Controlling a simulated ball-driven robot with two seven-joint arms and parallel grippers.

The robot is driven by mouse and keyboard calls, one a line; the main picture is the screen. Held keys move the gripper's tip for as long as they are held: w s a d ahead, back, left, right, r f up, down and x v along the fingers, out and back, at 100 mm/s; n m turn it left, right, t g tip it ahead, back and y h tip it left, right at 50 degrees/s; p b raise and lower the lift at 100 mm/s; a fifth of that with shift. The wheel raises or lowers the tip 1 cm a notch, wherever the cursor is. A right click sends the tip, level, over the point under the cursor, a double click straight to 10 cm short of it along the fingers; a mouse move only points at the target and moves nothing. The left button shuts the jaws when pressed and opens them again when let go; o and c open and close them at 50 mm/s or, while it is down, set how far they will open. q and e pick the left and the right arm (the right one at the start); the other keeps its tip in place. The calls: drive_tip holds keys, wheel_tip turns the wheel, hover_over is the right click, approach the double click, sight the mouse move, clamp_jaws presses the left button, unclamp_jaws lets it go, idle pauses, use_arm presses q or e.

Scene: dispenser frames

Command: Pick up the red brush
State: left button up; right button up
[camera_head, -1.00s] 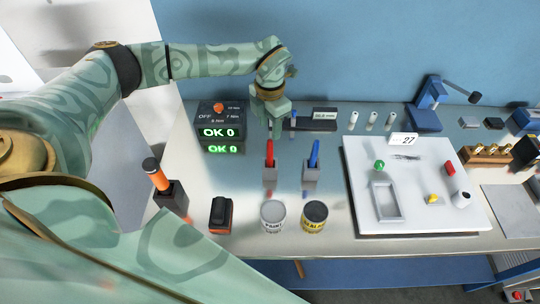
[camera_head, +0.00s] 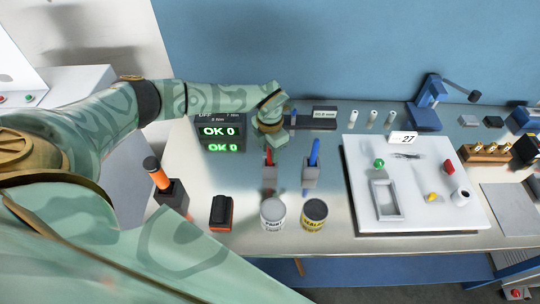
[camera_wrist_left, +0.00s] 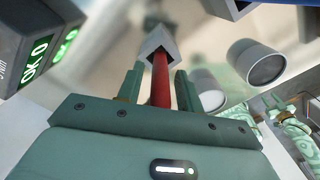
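The red brush (camera_head: 268,158) stands upright, handle up, in a small grey holder (camera_head: 270,178) near the middle of the table. My left gripper (camera_head: 272,148) is right at the brush's handle, coming from above and behind. In the left wrist view the red handle (camera_wrist_left: 160,80) lies between the two fingers (camera_wrist_left: 157,88) of the gripper, with a gap on each side, so the gripper is open around it. The fingers are mostly hidden in the head view.
A blue brush (camera_head: 314,154) stands in its own holder close on the right. A paint can (camera_head: 273,215) and a sealer can (camera_head: 314,216) stand in front. A box with green OK displays (camera_head: 220,132) is at the left, and a white board (camera_head: 420,215) at the right.

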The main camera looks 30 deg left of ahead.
use_arm(q)
clamp_jaws()
drive_tip(key=shift+r, duration=0.1)
wheel_tip(320, 180, up, 10)
drive_tip(key=shift+f, duration=0.1)
idle(0.5)
